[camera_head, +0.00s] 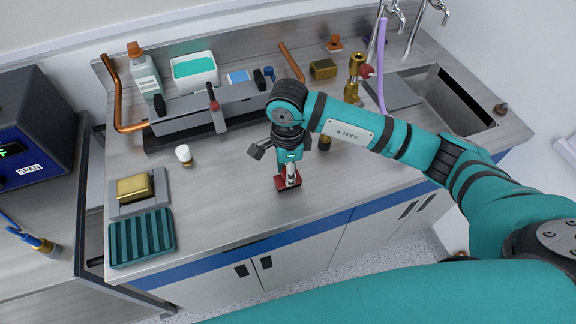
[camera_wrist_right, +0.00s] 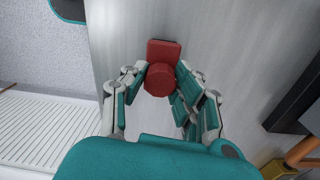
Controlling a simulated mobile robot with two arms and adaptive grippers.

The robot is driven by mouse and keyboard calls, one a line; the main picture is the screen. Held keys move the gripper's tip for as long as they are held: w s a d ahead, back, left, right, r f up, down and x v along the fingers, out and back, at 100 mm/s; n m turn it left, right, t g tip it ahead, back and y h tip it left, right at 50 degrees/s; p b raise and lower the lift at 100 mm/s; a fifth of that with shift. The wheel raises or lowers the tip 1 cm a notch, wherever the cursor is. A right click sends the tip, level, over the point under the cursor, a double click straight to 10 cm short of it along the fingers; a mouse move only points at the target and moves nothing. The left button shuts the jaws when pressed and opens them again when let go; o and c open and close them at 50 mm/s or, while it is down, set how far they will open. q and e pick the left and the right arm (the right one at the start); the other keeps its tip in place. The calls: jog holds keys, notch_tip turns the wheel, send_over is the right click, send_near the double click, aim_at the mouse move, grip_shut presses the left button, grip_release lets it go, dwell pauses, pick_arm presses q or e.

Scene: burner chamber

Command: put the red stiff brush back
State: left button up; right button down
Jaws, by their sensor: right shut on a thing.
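The red stiff brush shows in the head view (camera_head: 283,184) at the lower end of my right gripper (camera_head: 290,174), over the front middle of the steel counter. In the right wrist view the brush (camera_wrist_right: 164,50) has a rectangular block and a round red end facing the camera. The fingers of my right gripper (camera_wrist_right: 162,74) close on it from both sides. I cannot tell whether the brush touches the counter or is just above it. My left gripper is not in view.
A teal ribbed tray (camera_head: 142,238) lies at the counter's front left, beside a grey tray (camera_head: 157,203) holding a yellow block (camera_head: 134,188). A small white-topped item (camera_head: 184,155) stands nearby. A long grey fixture (camera_head: 187,130) lies behind. The sink (camera_head: 455,100) is at right.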

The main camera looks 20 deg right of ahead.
jog(key=shift+f, duration=0.1)
jog(key=shift+f+b, duration=0.15)
jog(key=shift+b, duration=0.2)
jog(key=c, duration=1)
grip_release()
jog(key=shift+r, duration=0.2)
jog(key=shift+r, duration=0.2)
notch_tip(320, 180, up, 12)
jog(key=b, duration=0.3)
jog(key=shift+w+f, duration=0.15)
